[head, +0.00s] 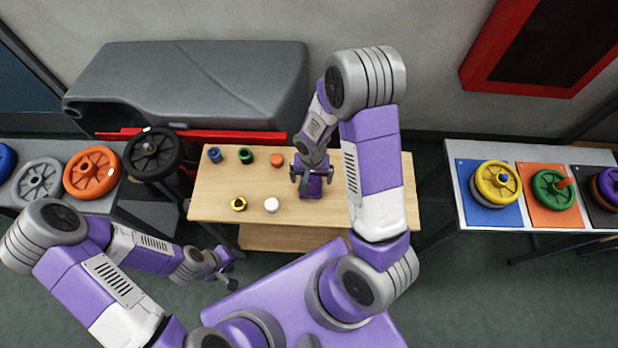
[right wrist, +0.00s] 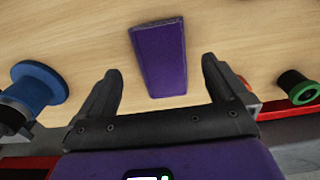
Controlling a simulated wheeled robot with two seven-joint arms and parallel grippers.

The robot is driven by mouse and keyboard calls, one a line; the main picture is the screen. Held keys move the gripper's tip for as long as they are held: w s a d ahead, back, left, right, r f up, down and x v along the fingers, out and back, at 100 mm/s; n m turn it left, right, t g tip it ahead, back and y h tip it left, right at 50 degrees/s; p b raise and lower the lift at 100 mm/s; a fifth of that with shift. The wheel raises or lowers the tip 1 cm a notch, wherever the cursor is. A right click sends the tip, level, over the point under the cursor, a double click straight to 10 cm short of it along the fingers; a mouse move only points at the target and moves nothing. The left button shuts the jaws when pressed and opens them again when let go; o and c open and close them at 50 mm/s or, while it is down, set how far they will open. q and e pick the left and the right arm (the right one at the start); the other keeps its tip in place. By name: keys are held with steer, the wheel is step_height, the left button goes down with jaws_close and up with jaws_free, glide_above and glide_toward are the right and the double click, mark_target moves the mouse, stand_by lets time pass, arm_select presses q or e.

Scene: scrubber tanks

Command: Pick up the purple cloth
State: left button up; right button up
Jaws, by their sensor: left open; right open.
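The purple cloth (head: 313,188) lies on the wooden table, under my right gripper. In the right wrist view the cloth (right wrist: 161,55) is a flat, folded dark purple strip, slightly tilted, lying between and beyond the fingertips. My right gripper (right wrist: 160,68) is open and empty, its two dark fingers spread either side of the cloth's line. In the head view my right gripper (head: 312,174) hangs over the cloth and hides part of it. My left gripper (head: 228,268) is open and empty, low in front of the table's left side.
Blue (head: 215,155), green (head: 246,156), orange (head: 277,160), yellow (head: 239,204) and white (head: 271,205) small pieces stand on the wooden table (head: 215,182). Wheels lie on side tables left and right. A grey tank (head: 190,85) stands behind.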

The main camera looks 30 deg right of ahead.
mark_target(311, 182)
steer(key=f, duration=0.3)
steer(key=f+b, duration=0.1)
steer(key=shift+w+d+f, duration=0.15)
steer(key=shift+w+f, duration=0.2)
steer(key=shift+f, duration=0.05)
steer(key=c, duration=1.1)
steer(key=shift+r, duration=0.1)
steer(key=shift+c, duration=0.2)
step_height(311, 182, up, 10)
steer(key=p, duration=0.2)
